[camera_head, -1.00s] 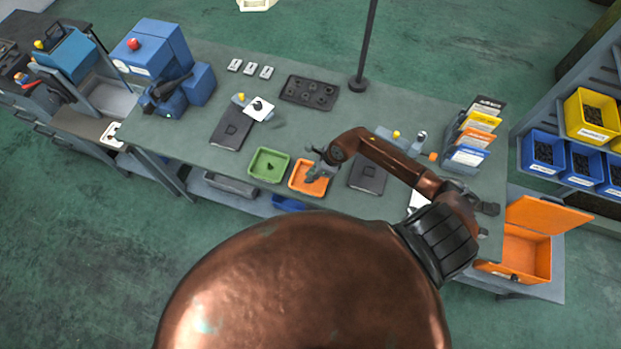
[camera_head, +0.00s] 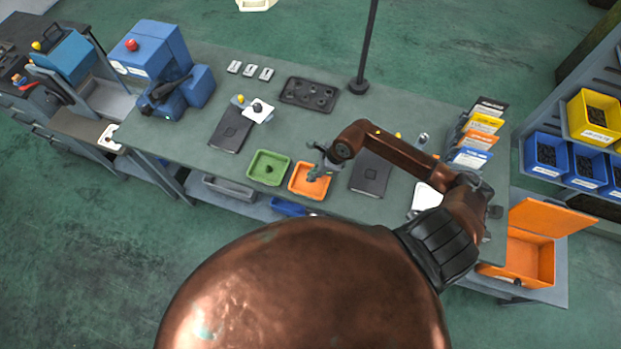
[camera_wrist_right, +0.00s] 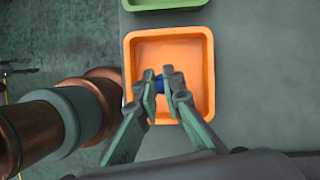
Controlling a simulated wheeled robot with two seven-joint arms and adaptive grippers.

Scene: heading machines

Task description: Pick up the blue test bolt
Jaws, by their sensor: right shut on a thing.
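In the right wrist view the blue test bolt (camera_wrist_right: 160,83) shows as a small blue piece between my right gripper's fingertips (camera_wrist_right: 162,88). The fingers are shut on it and hide most of it. Behind it is the inside of the orange tray (camera_wrist_right: 208,60); I cannot tell whether the bolt touches the tray floor. In the head view my right gripper (camera_head: 318,172) is over the orange tray (camera_head: 300,190) at the bench's front edge. The bolt is too small to make out there. My left gripper does not show.
A green tray (camera_head: 255,168) stands just left of the orange tray. A dark pad (camera_head: 371,174) lies to the right. A thin black post (camera_head: 360,80) rises behind. A blue machine (camera_head: 160,65) stands at the left. An orange open box (camera_head: 525,255) is at the lower right.

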